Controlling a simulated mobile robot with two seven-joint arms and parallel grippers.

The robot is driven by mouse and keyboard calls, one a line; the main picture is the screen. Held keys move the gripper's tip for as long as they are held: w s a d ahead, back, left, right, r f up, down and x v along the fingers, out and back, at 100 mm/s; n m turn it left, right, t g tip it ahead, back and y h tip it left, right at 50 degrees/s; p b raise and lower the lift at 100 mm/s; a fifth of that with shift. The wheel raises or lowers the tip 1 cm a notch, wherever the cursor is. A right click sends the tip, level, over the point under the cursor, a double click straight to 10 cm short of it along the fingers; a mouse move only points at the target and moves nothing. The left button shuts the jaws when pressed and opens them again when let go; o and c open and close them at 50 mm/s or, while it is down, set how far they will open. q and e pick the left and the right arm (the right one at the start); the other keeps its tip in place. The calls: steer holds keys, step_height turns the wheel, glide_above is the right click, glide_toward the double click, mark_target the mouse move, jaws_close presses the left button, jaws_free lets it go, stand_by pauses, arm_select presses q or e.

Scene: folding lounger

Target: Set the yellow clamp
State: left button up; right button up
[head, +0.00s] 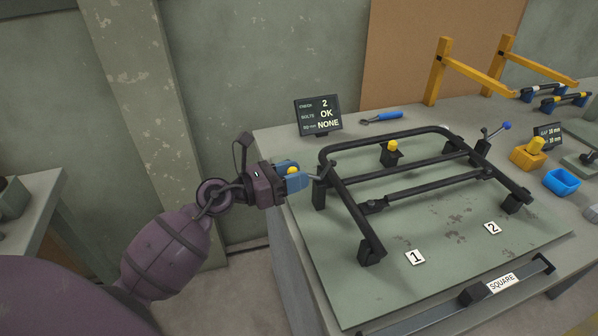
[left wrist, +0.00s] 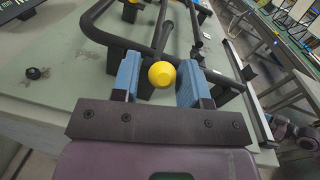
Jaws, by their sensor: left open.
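A yellow ball knob (head: 292,170) sits at the left side of the black tube frame (head: 384,131). A dark lever or arm appears to join it to the frame. In the left wrist view the yellow knob (left wrist: 162,74) lies between the two blue fingers. A second yellow knob (head: 391,146) stands on a black clamp block at the frame's back.
The frame rests on a green board (head: 450,235) with plates 1 and 2. A blue-knobbed lever (head: 506,126) stands at the frame's right. A bar marked SQUARE (head: 502,283) lies along the front.

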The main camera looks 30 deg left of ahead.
arm_select(q)
steer(key=shift+w+d, duration=0.45)
steer(key=shift+w, duration=0.15)
steer(key=shift+c, duration=0.2)
jaws_close()
